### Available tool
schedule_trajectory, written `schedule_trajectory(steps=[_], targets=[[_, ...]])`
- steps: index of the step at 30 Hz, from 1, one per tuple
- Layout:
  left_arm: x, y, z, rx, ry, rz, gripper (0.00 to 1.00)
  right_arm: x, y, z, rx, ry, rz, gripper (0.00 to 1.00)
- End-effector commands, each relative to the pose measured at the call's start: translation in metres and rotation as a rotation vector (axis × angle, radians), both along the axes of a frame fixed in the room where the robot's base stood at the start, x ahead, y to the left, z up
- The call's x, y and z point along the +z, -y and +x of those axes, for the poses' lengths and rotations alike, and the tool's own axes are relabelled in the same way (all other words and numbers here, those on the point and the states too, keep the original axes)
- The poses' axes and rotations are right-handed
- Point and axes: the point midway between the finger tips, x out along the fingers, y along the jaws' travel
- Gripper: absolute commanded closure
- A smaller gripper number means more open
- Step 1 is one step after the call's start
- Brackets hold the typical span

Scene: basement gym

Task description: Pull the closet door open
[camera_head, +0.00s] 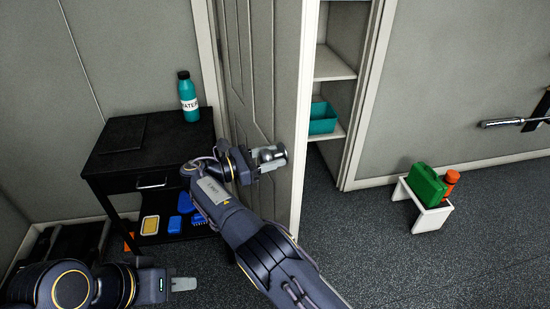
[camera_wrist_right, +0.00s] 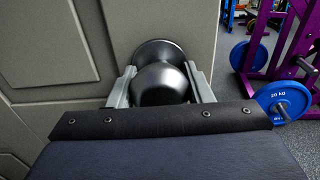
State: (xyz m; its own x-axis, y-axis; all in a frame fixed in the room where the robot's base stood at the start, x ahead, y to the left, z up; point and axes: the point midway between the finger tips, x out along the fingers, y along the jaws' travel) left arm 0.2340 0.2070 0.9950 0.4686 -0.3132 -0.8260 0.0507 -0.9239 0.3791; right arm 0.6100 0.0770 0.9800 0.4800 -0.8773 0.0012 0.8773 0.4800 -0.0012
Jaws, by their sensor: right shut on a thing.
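The closet door (camera_head: 285,80) is a grey panelled door and stands partly open. Shelves of the closet (camera_head: 335,62) show to the right of its edge. My right gripper (camera_head: 268,158) is at the door's knob, near the free edge. In the right wrist view the round dark metal knob (camera_wrist_right: 160,84) sits between the two fingers of my right gripper (camera_wrist_right: 161,88), which is shut on it. My left gripper (camera_head: 180,284) is low at the bottom left, away from the door; its finger gap does not show clearly.
A black side table (camera_head: 150,150) with a teal water bottle (camera_head: 188,97) stands left of the door. A teal bin (camera_head: 322,118) sits on a closet shelf. A white stool (camera_head: 425,212) with a green case (camera_head: 427,184) stands at right. Open floor lies between.

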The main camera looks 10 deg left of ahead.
Motion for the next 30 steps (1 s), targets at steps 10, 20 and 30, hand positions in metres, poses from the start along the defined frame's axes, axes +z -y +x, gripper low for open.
schedule_trajectory(steps=[10,20,30], targets=[[-0.0003,0.0000,-0.0001,0.000,0.000,0.000,0.64,0.0004,-0.0022,0.0007,-0.002,0.002,0.000,0.95],[-0.0002,0.0000,0.0000,0.000,0.000,0.000,0.64,0.0006,-0.0022,0.0007,-0.001,0.002,0.001,0.41],[-0.0002,0.0000,0.0000,0.000,0.000,0.000,0.64,0.0005,-0.0024,0.0008,0.000,0.001,0.000,0.33]])
